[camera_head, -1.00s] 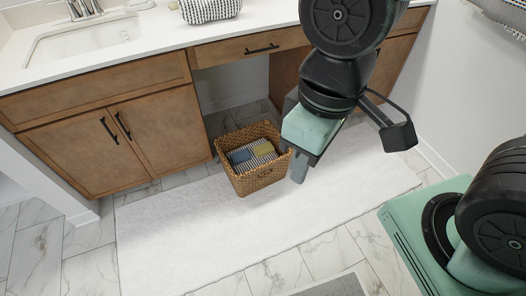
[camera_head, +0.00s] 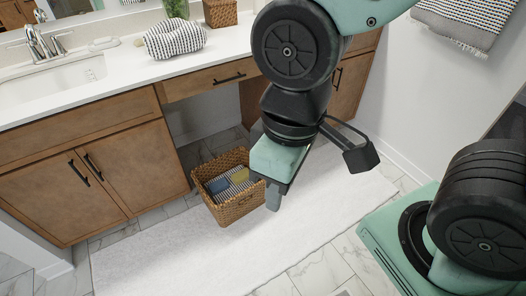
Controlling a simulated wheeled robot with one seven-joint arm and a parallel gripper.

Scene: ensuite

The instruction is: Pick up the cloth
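A crumpled black-and-white patterned cloth (camera_head: 174,39) lies on the white counter, right of the sink. Folded cloths, striped, blue and yellow (camera_head: 230,181), lie inside a wicker basket on the floor. Another patterned cloth (camera_head: 466,22) hangs on the right wall. My gripper (camera_head: 273,196) points down just right of the basket, low over the white rug and well below the counter. No cloth shows in it. Its fingers overlap from this angle, so I cannot tell its opening.
The wicker basket (camera_head: 237,208) stands at the rug's (camera_head: 160,250) back edge, before the open knee space. The counter (camera_head: 110,75) carries a sink (camera_head: 50,88), a faucet (camera_head: 45,45), a small wicker box (camera_head: 220,12) and a plant (camera_head: 176,8). Wooden cabinets (camera_head: 100,170) stand below.

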